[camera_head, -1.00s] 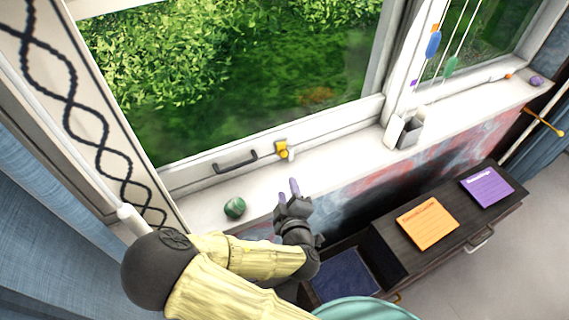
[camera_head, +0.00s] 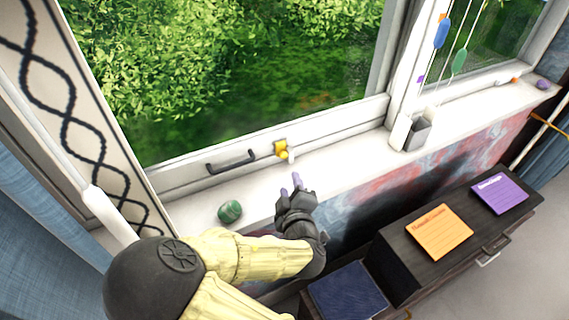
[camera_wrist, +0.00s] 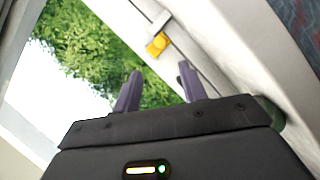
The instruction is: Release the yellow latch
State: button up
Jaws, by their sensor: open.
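The yellow latch (camera_head: 281,149) sits on the lower rail of the window frame, just right of the dark window handle (camera_head: 231,162). In the wrist view the latch (camera_wrist: 157,44) shows ahead of the fingers, up and a little right of the gap's middle. My gripper (camera_head: 291,185) is over the window sill, below the latch in the head view and apart from it. In the wrist view my gripper (camera_wrist: 160,90) has its two purple fingers spread, with nothing between them.
A green stone (camera_head: 230,211) lies on the white sill (camera_head: 340,163) left of my gripper. A grey-white holder (camera_head: 417,133) stands on the sill to the right. A dark cabinet (camera_head: 393,252) with an orange note (camera_head: 439,231) and a purple note (camera_head: 499,193) stands below. The sill near the latch is clear.

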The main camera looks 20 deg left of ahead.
aim_at(284, 157)
jog(key=p+x, duration=0.1)
jog(key=x, duration=1.2)
jog(key=shift+p, duration=0.3)
grip_shut()
jog(key=shift+r+p, duration=0.15)
jog(key=shift+p, duration=0.15)
